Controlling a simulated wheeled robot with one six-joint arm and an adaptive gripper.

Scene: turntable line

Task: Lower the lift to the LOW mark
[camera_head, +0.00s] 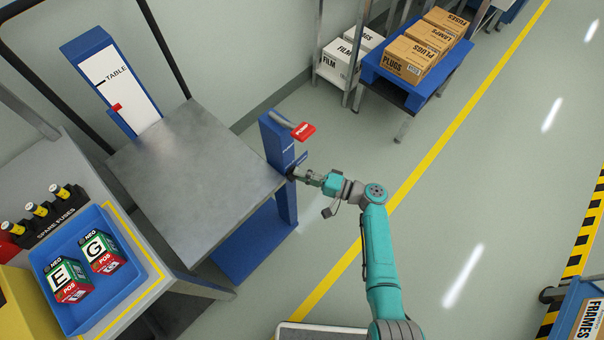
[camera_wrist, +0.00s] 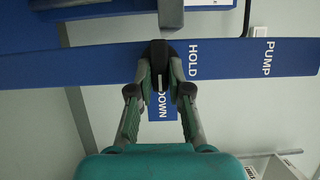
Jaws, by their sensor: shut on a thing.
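The lift has a bare grey table top (camera_head: 195,170). Its gauge board (camera_head: 120,75) stands at the back left, with a red pointer (camera_head: 117,107) below a black mark beside the word TABLE. I cannot read a LOW mark; the board's lower end is cut off by the table. A blue post (camera_head: 280,145) at the table's right corner carries a red PUMP handle (camera_head: 303,130). In the wrist view my gripper (camera_wrist: 160,78) is shut on a black lever knob (camera_wrist: 160,50) at the post, beside the HOLD lettering and a DOWN plate (camera_wrist: 162,112). The lever's exact setting is unclear.
A side bench at left holds a blue tray (camera_head: 68,312) with two boxes, and spare fuses. A blue cart (camera_head: 400,92) with cartons and a shelf with FILM boxes stand behind. Open floor with a yellow line lies to the right.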

